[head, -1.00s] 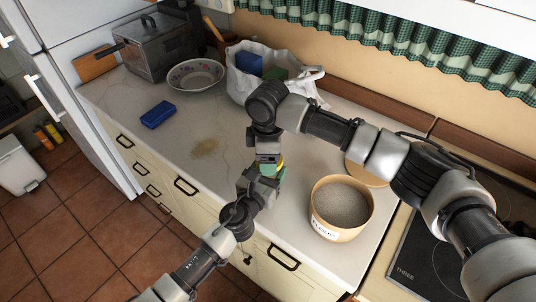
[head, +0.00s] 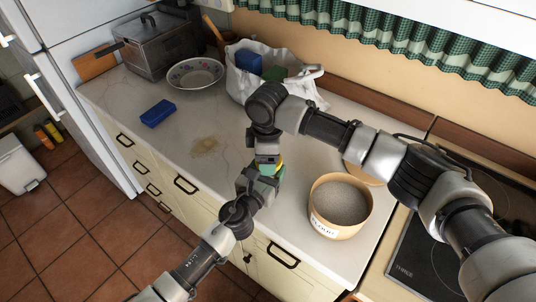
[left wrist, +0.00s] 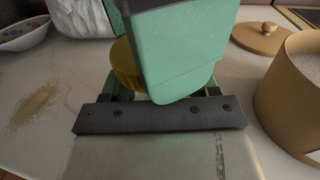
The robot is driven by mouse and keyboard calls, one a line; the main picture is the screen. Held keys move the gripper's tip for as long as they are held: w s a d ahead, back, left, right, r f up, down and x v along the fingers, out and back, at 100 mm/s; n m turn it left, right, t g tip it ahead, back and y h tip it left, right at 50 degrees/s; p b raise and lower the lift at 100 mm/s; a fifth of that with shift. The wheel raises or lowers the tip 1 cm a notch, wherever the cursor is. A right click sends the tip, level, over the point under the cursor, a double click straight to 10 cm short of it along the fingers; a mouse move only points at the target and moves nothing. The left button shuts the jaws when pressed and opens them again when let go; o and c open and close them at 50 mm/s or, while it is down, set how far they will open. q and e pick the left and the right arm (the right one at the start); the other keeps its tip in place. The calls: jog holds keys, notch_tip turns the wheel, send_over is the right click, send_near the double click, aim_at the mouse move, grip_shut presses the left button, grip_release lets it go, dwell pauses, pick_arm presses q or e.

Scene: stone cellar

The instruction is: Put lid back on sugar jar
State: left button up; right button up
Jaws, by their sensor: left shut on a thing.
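My left gripper (head: 262,180) reaches in from the front of the counter. In the left wrist view it is shut on a mustard-yellow round thing (left wrist: 124,66). A large mint-green part (left wrist: 185,55) covers most of this thing, so I cannot tell jar from lid or whether a lid is seated. In the head view only a sliver of yellow and green shows between the grippers. My right gripper (head: 268,158) points down from above, close over the left one.
An open jar labelled flour (head: 339,208) stands close on the right, with its wooden knobbed lid (left wrist: 262,38) behind it. A spill (head: 205,147), a blue block (head: 158,113), a bowl (head: 195,73) and a white bag (head: 243,86) lie left and behind. The stove is right.

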jog(key=shift+d+f, duration=0.2)
jog(key=shift+f, duration=0.4)
jog(key=shift+a+r, duration=0.15)
jog(key=shift+r, duration=0.3)
jog(key=shift+w, duration=0.1)
jog(key=shift+r, duration=0.55)
